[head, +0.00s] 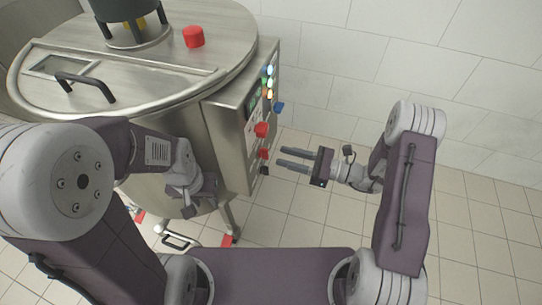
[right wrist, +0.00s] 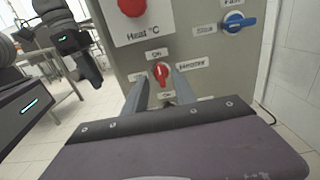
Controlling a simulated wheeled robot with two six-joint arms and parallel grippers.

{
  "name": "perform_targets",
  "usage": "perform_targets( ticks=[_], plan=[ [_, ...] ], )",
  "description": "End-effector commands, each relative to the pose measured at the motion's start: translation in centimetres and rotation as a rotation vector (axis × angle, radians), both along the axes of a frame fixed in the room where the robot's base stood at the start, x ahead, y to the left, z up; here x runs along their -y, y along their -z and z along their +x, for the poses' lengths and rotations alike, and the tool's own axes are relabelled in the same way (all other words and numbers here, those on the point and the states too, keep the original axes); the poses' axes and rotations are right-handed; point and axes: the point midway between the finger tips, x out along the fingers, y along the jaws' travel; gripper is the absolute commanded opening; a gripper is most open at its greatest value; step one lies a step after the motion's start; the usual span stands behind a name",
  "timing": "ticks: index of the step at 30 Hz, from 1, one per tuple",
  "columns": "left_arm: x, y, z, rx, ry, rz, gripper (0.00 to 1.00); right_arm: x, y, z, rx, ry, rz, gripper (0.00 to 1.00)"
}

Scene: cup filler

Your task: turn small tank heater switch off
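The heater switch (right wrist: 161,72) is a small red knob on the tank's grey panel, with "On" above it and "Heater" to its right. Its handle looks near upright, toward "On". In the head view the red heater switch (head: 264,154) is low on the panel. My right gripper (right wrist: 160,82) is open, its two fingers pointing at the panel on either side of the switch. In the head view my right gripper (head: 282,158) is just right of the panel; contact cannot be told. My left gripper (head: 190,197) is in front of the tank, its fingers unclear.
A larger red heat dial (right wrist: 132,5) is above the switch. A blue switch (right wrist: 236,22) is to its upper right. The steel tank (head: 165,85) fills the upper left of the head view. The floor (head: 310,215) right of it is clear; a tiled wall (head: 400,45) stands behind.

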Motion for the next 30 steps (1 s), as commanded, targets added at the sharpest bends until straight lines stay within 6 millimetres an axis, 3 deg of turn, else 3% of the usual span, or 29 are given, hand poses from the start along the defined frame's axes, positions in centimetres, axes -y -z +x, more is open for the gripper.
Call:
perform_targets(
  ticks=[3, 7, 17, 18, 21, 30],
  plan=[
    [0.0, 1.0, 0.0, 0.000, 0.000, 0.000, 0.36, -2.5, 0.3, 0.6, 0.002, -0.007, -0.002, 0.33],
    [0.0, 1.5, 0.0, 0.000, 0.000, 0.000, 0.36, -4.3, 0.2, 1.2, 0.001, -0.005, -0.001, 0.33],
    [0.0, 1.5, 0.0, -0.001, 0.000, 0.000, 0.36, -5.1, 0.0, 1.6, 0.000, -0.001, -0.001, 0.33],
    [0.0, 1.5, 0.0, -0.001, 0.000, 0.000, 0.36, -5.1, 0.0, 1.6, 0.000, -0.001, -0.001, 0.30],
    [0.0, 1.5, 0.0, -0.001, 0.000, 0.000, 0.36, -5.1, 0.0, 1.6, 0.000, -0.001, -0.001, 0.02],
    [0.0, 1.6, 0.0, -0.001, 0.000, 0.000, 0.36, -5.1, 0.1, 1.5, 0.008, -0.002, -0.004, 0.00]
  ],
)
